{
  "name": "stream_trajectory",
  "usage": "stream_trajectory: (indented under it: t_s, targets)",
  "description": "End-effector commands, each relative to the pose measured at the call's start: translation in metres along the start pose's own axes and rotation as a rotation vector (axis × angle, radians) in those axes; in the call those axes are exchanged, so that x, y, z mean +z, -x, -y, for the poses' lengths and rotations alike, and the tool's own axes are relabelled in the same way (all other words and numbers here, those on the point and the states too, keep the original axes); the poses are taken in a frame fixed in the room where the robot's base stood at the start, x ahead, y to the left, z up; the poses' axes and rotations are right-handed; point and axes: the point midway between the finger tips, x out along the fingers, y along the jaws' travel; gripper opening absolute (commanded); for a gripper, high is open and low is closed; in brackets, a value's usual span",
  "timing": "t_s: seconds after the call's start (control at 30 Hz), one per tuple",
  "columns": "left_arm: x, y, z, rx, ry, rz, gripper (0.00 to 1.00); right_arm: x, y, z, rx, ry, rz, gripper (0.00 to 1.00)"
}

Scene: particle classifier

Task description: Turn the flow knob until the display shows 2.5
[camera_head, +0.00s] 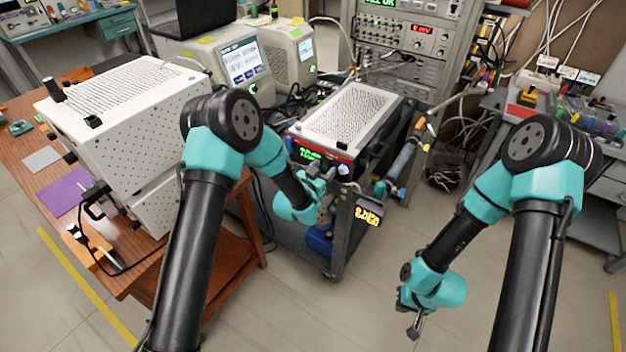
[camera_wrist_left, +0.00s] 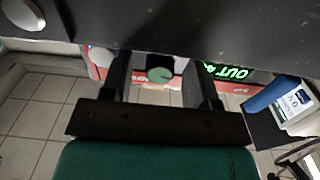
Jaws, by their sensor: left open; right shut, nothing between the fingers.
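A small round knob with a greenish face (camera_wrist_left: 159,74) appears between the fingers of my open left gripper in the left wrist view; I cannot tell whether they touch it. In the head view a red-fronted box (camera_head: 325,158) has a green display (camera_head: 308,153), too small to read surely. An amber display (camera_head: 368,215) sits lower right of it, its digits unclear. My left gripper (camera_head: 324,192) is in front of the box. My right gripper (camera_head: 414,328) is shut and empty above the floor.
A large white perforated case (camera_head: 130,105) stands on the wooden table (camera_head: 125,280) at left. Instruments (camera_head: 235,70) stand behind it. A rack (camera_head: 410,45) with cables is at the back. Another bench (camera_head: 590,150) is at right. Floor around my right gripper is clear.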

Motion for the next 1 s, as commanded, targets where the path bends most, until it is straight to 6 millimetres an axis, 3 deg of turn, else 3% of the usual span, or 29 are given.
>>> stream_trajectory:
  t_s: [0.27,0.8,1.0]
  targets:
    - [0.0,0.029,0.0,0.001,0.0,0.003,0.55,0.0,0.0,0.0,0.0,0.0,0.0,0.0]
    - [0.001,0.133,0.001,-0.001,0.001,0.003,0.55,0.0,0.0,0.0,0.0,0.0,0.0,0.0]
    - [0.0,0.162,0.001,-0.001,0.0,0.001,0.55,0.0,0.0,0.0,0.0,0.0,0.0,0.0]
